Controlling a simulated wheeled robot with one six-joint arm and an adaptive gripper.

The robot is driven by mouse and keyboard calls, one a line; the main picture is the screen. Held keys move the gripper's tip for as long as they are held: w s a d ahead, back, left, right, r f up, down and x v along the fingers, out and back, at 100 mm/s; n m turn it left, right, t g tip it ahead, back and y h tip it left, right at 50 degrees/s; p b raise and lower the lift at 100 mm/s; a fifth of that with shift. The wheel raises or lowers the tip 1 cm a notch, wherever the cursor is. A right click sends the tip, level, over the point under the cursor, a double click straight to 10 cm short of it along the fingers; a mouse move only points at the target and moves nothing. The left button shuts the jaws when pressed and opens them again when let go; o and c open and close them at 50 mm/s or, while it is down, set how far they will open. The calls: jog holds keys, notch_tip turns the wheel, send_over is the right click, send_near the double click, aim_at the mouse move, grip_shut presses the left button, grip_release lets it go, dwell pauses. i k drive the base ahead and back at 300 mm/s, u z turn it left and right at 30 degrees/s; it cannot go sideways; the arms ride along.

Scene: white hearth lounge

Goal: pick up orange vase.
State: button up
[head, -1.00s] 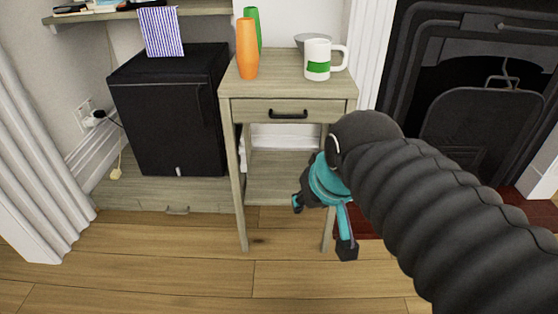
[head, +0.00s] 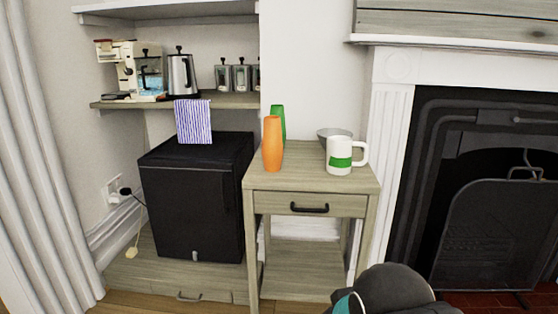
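The orange vase (head: 272,145) is a slim, upright vessel on the left part of the small wooden side table's top (head: 300,178). A green vase (head: 281,122) stands just behind it and is partly hidden by it. My arm shows only as a dark rounded piece at the bottom edge of the head view, below the table front and well away from the vase. My gripper's fingers are out of the frame.
A white mug with a green band (head: 339,157) stands right of the vases, with a grey bowl (head: 333,134) behind it. A black cabinet (head: 190,200) is left of the table. A fireplace (head: 490,200) is at right.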

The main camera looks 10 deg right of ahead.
aim_at(272, 145)
jog(key=u, duration=2.3)
jog(key=i, duration=1.5)
jog(key=z, duration=2.4)
